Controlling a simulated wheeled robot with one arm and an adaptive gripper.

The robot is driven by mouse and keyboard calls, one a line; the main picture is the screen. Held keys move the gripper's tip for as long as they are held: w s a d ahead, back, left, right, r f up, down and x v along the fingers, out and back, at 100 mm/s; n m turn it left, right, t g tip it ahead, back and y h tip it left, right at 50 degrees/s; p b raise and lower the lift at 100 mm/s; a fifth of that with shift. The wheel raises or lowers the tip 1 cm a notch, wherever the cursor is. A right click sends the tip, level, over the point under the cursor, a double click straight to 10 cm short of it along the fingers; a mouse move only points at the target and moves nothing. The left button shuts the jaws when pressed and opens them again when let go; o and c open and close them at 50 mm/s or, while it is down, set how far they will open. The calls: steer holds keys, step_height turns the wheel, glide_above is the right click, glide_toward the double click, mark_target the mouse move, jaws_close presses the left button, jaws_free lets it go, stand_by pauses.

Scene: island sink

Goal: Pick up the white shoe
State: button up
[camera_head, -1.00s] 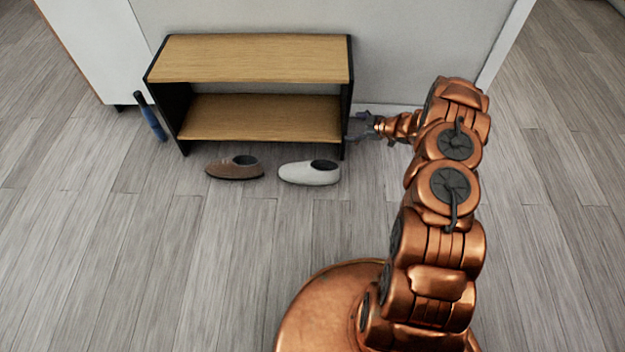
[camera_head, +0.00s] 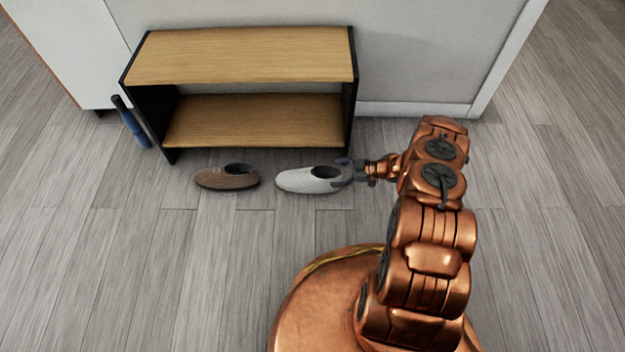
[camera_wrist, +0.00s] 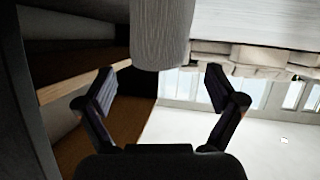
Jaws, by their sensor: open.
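The white shoe (camera_head: 303,181) lies on the floor in front of the shelf, toe to the left and dark opening on top. My gripper (camera_head: 346,172) is at the shoe's right end in the head view, overlapping its heel. In the wrist view my gripper (camera_wrist: 160,90) is open, its two fingers spread apart.
A brown shoe (camera_head: 227,177) lies left of the white one. The wooden shelf (camera_head: 250,120) with black sides stands close behind both. A blue and black object (camera_head: 130,122) leans at the shelf's left side. The floor in front is clear.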

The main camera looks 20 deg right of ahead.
mark_target(328, 173)
steer(key=b+x, duration=0.1)
steer(key=x, duration=0.1)
steer(key=b+x, duration=0.1)
steer(key=x, duration=0.1)
steer(key=shift+a+f+b, duration=0.2)
steer(key=shift+f+b, duration=0.1)
steer(key=shift+f, duration=0.05)
steer(key=shift+w+a, duration=0.15)
steer(key=shift+a, duration=0.05)
steer(key=shift+c, duration=0.4)
jaws_close()
